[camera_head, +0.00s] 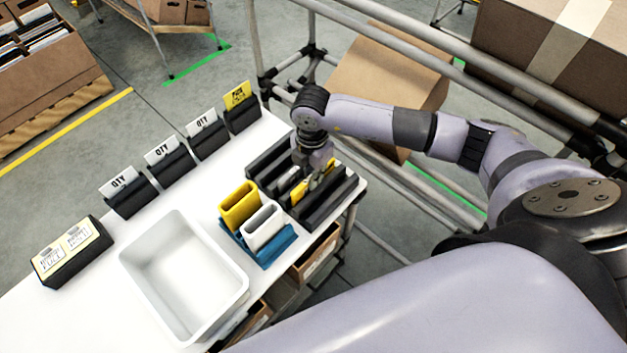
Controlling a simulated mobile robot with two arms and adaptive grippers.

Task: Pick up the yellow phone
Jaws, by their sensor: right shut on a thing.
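The yellow phone (299,192) stands on edge in a slot of the black slotted rack (330,203), at the right end of the white table. Yellow shows on both sides of my right gripper (317,180), which hides the middle of the phone. My right gripper reaches down from above and is shut on the yellow phone, low over the rack. A whitish item (287,181) sits in a neighbouring slot, partly hidden. My left gripper is not in view.
A yellow holder (240,206) and a white holder (264,227) stand in a blue base (262,250) beside the rack. A white bin (183,275) is left of them. Black card stands (131,195) line the far edge. Metal rails (430,75) run behind my arm.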

